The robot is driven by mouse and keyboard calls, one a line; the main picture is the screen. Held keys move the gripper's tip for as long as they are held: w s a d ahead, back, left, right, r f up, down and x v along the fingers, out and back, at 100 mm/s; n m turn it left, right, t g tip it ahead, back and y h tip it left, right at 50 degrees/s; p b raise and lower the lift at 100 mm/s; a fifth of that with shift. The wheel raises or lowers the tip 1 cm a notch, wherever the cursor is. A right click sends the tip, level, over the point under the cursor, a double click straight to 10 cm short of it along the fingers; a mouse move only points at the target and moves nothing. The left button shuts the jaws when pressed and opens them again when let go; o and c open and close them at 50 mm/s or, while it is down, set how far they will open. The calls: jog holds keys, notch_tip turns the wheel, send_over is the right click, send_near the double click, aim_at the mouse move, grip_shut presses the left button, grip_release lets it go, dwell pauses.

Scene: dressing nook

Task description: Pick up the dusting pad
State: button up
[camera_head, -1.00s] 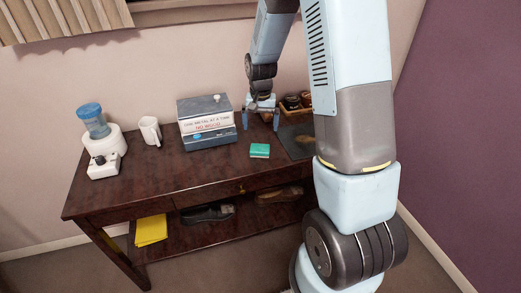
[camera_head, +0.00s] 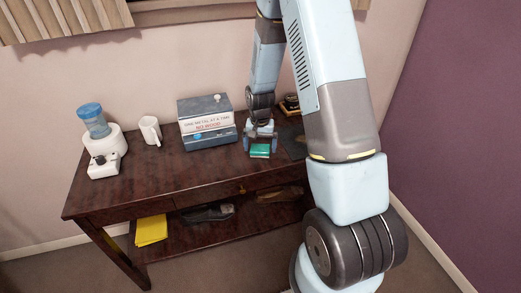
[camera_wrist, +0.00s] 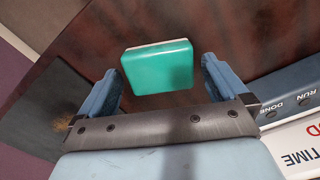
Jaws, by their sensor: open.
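The dusting pad (camera_head: 260,150) is a small teal-green block with a pale layer along one edge, lying on the dark wooden table. In the wrist view the pad (camera_wrist: 158,66) sits just beyond and between the fingers. My gripper (camera_head: 260,148) is directly over the pad, with one blue finger to each side of it. In the wrist view my gripper (camera_wrist: 160,85) is open, and a gap shows between each finger and the pad. The exact height of the fingertips above the table cannot be told.
A grey and white labelled box (camera_head: 207,122) stands close left of my gripper. A dark mat (camera_head: 293,140) lies to the right. Shoes and a yellow cloth (camera_head: 151,230) are on the lower shelf.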

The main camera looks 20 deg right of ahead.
aim_at(260, 148)
jog(key=shift+c, duration=0.3)
jog(key=c, duration=1)
jog(key=shift+r, duration=0.5)
notch_tip(260, 148, up, 3)
jog(key=shift+f, duration=0.2)
jog(key=s+d+r, duration=0.4)
jog(key=s+r, duration=0.5)
jog(key=s, duration=0.4)
jog(key=shift+s+r, duration=0.2)
jog(key=shift+r, duration=0.05)
